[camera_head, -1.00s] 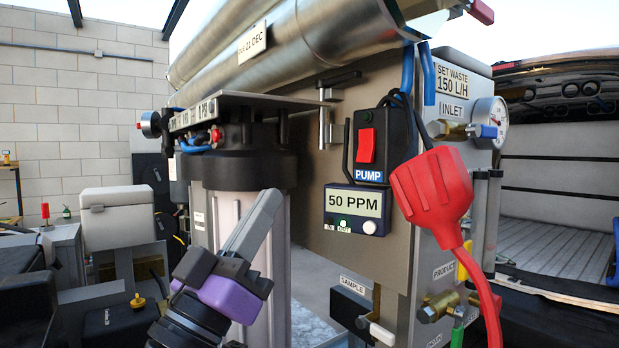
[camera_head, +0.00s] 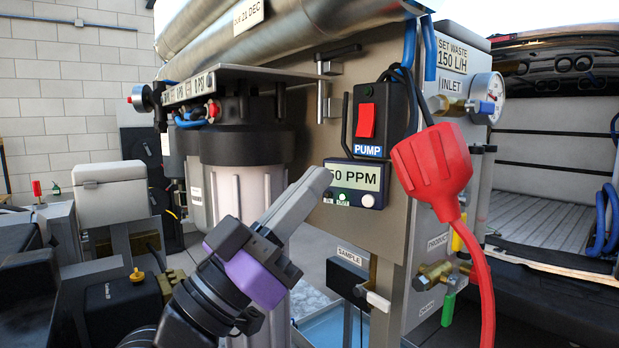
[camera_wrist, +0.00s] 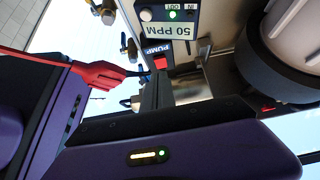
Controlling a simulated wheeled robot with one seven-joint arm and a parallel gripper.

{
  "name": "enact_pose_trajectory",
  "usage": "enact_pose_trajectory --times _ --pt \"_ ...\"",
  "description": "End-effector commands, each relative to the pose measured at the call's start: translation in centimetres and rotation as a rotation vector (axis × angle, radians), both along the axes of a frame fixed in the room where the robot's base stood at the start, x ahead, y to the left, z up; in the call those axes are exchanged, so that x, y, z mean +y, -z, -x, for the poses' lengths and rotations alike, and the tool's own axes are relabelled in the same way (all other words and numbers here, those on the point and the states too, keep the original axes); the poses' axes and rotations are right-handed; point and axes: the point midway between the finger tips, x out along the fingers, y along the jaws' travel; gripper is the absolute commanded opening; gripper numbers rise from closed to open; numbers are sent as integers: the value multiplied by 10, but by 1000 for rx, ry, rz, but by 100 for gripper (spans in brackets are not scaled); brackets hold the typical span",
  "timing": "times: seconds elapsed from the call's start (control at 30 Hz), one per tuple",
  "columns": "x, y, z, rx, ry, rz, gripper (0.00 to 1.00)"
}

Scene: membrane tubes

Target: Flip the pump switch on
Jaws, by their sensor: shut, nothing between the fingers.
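The pump switch (camera_head: 366,121) is a red rocker in a black box marked PUMP, on the tan panel right of centre in the head view. In the wrist view, which looks upside down, the red switch (camera_wrist: 160,63) shows just beyond the fingertips, partly hidden. I cannot tell which way the rocker is set. My gripper (camera_head: 319,179) is shut and empty. In the head view its grey fingers point up and right, with the tips lower left of the switch, overlapping the left edge of the meter. In the wrist view the fingers (camera_wrist: 150,92) point at the PUMP box.
The 50 PPM meter (camera_head: 355,182), with a lit green lamp, sits below the switch. A large red plug (camera_head: 432,172) and its cable hang close to the right. The filter housing (camera_head: 240,145) stands left. A sample valve (camera_head: 377,300) sticks out below.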

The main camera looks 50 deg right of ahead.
Motion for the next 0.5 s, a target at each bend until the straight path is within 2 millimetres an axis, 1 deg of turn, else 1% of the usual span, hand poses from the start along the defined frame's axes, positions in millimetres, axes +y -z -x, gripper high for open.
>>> enact_pose_trajectory --times 0.03,0.2,0.4,0.5 --pt "-8 -11 3 -2 4 -1 0" --pt "-30 -29 10 -1 3 0 0" --pt "-49 -42 15 0 1 -1 0" --pt "-53 -45 16 -1 -1 0 0"
